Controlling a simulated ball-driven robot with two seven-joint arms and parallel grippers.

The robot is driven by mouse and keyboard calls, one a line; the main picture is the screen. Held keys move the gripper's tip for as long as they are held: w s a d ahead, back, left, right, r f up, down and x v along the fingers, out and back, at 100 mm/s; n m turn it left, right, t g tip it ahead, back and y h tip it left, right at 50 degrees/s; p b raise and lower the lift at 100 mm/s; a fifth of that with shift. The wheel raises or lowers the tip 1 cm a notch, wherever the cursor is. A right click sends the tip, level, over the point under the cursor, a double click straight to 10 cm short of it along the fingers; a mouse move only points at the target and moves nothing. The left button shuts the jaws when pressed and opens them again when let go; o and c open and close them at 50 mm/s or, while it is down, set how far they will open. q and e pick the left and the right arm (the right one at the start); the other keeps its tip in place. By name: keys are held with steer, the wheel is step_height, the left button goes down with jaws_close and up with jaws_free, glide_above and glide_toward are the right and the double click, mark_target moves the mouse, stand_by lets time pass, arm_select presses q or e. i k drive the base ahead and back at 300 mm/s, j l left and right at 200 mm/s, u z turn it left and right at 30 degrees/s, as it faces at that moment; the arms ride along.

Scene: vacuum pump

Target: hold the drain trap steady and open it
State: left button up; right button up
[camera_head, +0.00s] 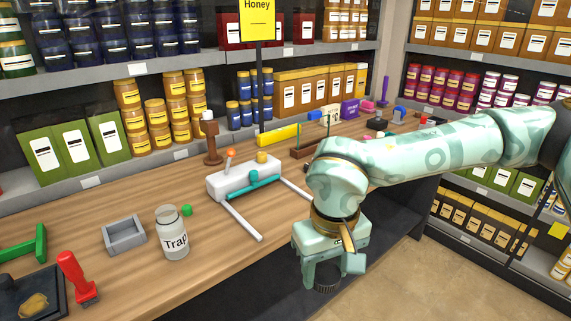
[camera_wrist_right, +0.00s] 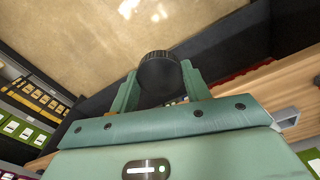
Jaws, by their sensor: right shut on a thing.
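The drain trap (camera_head: 173,243) is a clear jar labelled "Trap", upright on the wooden counter near its front edge. No lid shows on its mouth, and no gripper touches it. My right gripper (camera_head: 328,282) points down in front of the counter, well to the right of the jar. It is shut on a black ribbed cap (camera_wrist_right: 159,72), which shows between both fingers in the right wrist view. The cap is partly hidden by the fingers in the head view (camera_head: 325,290). My left gripper is not in view.
A white manifold (camera_head: 228,184) with a teal bar and pale tubes lies between jar and right arm. A grey tray (camera_head: 124,236), a small green ball (camera_head: 187,210) and a red-handled stamp (camera_head: 75,275) are near the jar. Stocked shelves stand behind.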

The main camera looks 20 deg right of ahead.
mark_target(170, 226)
steer(key=i+l, duration=0.4)
steer(key=i+l+u, duration=0.1)
steer(key=i+l, duration=0.25)
steer(key=l, duration=0.15)
steer(key=i+l, duration=0.4)
steer(key=i+l+u, duration=0.15)
steer(key=i+l, duration=0.2)
steer(key=l, duration=0.2)
